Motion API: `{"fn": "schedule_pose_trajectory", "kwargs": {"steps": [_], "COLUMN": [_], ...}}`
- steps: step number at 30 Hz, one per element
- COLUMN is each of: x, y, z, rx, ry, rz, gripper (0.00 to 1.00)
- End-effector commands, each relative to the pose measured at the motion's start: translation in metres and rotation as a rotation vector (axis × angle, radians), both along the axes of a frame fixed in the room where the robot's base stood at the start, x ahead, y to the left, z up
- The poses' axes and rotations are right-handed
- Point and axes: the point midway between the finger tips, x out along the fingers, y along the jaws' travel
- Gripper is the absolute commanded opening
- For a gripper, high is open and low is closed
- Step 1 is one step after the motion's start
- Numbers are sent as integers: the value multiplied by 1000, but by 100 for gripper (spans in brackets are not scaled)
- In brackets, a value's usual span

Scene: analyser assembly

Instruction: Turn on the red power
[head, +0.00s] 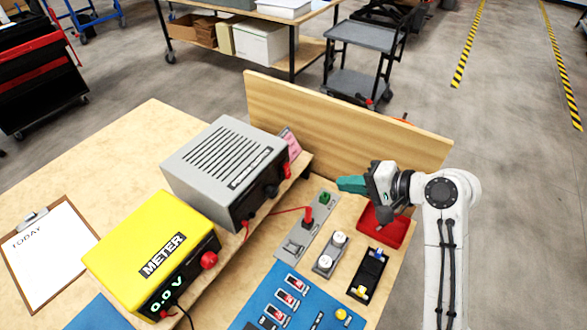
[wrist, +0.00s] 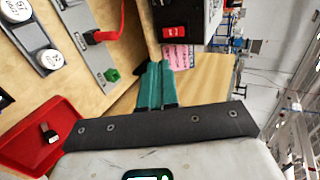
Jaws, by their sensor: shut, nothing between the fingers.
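The grey power box (head: 222,160) with a slotted top stands on the wooden bench, its dark front facing right. A red rocker switch (wrist: 174,33) shows on a black panel in the wrist view, with a pink note (wrist: 178,56) below it. I cannot tell which way the switch is set. My gripper (head: 345,184) has teal fingers and is shut and empty, held to the right of the grey box and apart from it. In the wrist view the gripper fingertips (wrist: 160,70) point toward the panel, below the switch and the note.
A yellow meter (head: 150,258) reading 0.0 V stands left. A red plug (head: 309,215) sits in a grey strip with a green part. A red tray (head: 382,228) lies beneath my gripper. A wooden board (head: 340,115) rises behind. A blue panel with switches is in front.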

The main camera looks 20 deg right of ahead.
Motion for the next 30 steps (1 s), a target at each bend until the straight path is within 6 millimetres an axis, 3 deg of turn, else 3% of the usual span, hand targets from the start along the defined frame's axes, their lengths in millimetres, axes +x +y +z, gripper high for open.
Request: {"fn": "schedule_pose_trajectory", "kwargs": {"steps": [11, 26, 30], "x": [8, 73, 90], "y": [6, 53, 64], "z": [-5, -49, -52], "rx": [1, -2, -2], "ry": [1, 1, 0], "rz": [3, 3, 1], "gripper": [0, 0, 0]}}
